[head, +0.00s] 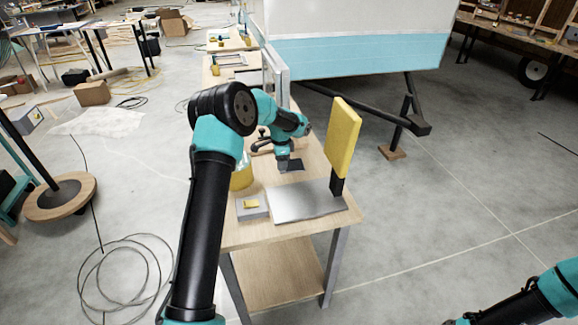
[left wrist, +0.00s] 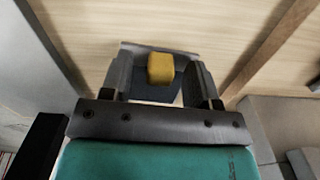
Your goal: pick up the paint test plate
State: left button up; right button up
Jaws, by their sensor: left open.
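A yellow flat panel (head: 342,138), which I take to be the paint test plate, stands upright and slightly tilted in a dark holder (head: 337,187) at the right edge of the wooden bench. My left gripper (head: 290,163) is low over the bench, left of and behind the panel, and apart from it. In the left wrist view my left gripper (left wrist: 162,85) is open. A small yellow block shape (left wrist: 160,68) shows between its jaws, against a dark grey surface. I cannot tell which object this is. My right gripper is out of view.
A silvery flat sheet (head: 305,203) lies on the bench's (head: 240,234) near end. Left of it are a grey box with a yellow piece (head: 251,206) and a yellow jar (head: 241,177). A camper (head: 358,42) stands behind; open floor lies to the right.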

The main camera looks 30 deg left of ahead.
pick_arm(q)
jog(key=shift+f, duration=0.2)
dwell(0.3)
grip_shut()
dwell(0.3)
